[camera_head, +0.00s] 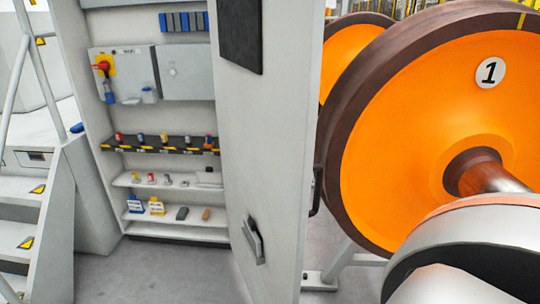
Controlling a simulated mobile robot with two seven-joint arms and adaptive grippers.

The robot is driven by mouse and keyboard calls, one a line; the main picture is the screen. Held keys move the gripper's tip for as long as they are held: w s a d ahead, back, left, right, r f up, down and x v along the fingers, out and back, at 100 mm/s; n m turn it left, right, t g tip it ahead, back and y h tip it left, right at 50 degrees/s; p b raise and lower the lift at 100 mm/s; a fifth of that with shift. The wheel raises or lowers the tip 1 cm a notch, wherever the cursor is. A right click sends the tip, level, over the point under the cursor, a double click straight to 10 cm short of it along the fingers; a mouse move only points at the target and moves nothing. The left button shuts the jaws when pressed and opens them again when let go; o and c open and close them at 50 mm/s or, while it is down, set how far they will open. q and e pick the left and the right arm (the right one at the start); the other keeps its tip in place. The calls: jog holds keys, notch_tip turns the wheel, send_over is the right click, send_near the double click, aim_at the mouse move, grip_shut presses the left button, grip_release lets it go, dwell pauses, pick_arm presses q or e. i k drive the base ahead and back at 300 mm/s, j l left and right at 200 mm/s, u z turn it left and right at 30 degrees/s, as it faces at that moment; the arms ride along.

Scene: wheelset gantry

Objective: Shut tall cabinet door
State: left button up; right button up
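The tall cabinet (92,130) stands open at the left, with its shelves and switch gear in plain view. Its tall pale grey door (265,130) stands swung out in the middle of the view, apart from the cabinet front. The door's inner face shows a black panel (240,35) near the top and a small grey holder (253,240) low down. A dark handle (316,190) sticks out past the door's right edge. Neither of my grippers shows. A white and grey rounded arm link, which looks like mine, fills the lower right corner.
A large orange wheelset (410,130) marked 1 stands close to the right of the door. White stairs (25,215) with a railing stand at the left. Grey floor (170,270) is clear in front of the cabinet. Small items stand on the cabinet shelves (180,225).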

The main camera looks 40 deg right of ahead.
aim_at(267, 55)
jog(key=k+l, duration=0.55)
jog(key=l, duration=0.25)
jog(key=k+l, duration=0.1)
jog(key=l, duration=0.2)
jog(key=k+l, duration=0.1)
jog(key=l, duration=1.4)
jog(key=z, duration=0.05)
